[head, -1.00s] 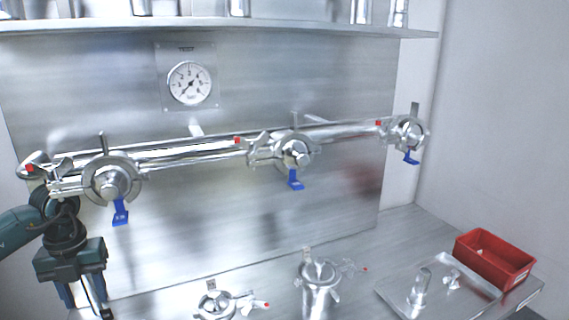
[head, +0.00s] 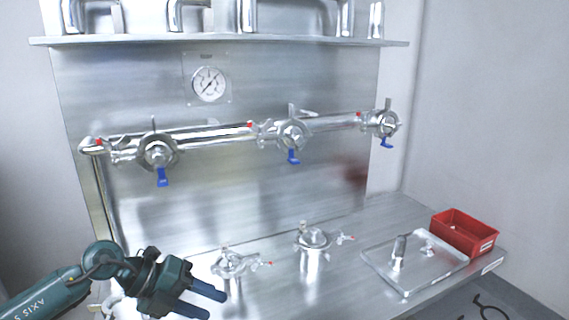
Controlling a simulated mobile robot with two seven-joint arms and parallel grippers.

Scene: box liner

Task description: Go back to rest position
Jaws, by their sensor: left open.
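My left gripper (head: 207,299) shows at the lower left in the head view. It is open and empty, its two dark blue fingers pointing right and slightly down. It is in front of the steel bench, left of and below the nearer clamped metal fitting (head: 231,264). The fitting's lower part is close to the fingers in the picture; I cannot tell the depth gap. My right gripper is not in view.
A steel pipe (head: 205,136) with several blue-handled valves runs along the back panel, under a gauge (head: 209,84). A metal canister (head: 313,250), a tray (head: 383,276) with metal parts and a red bin (head: 465,232) stand on the bench (head: 345,229).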

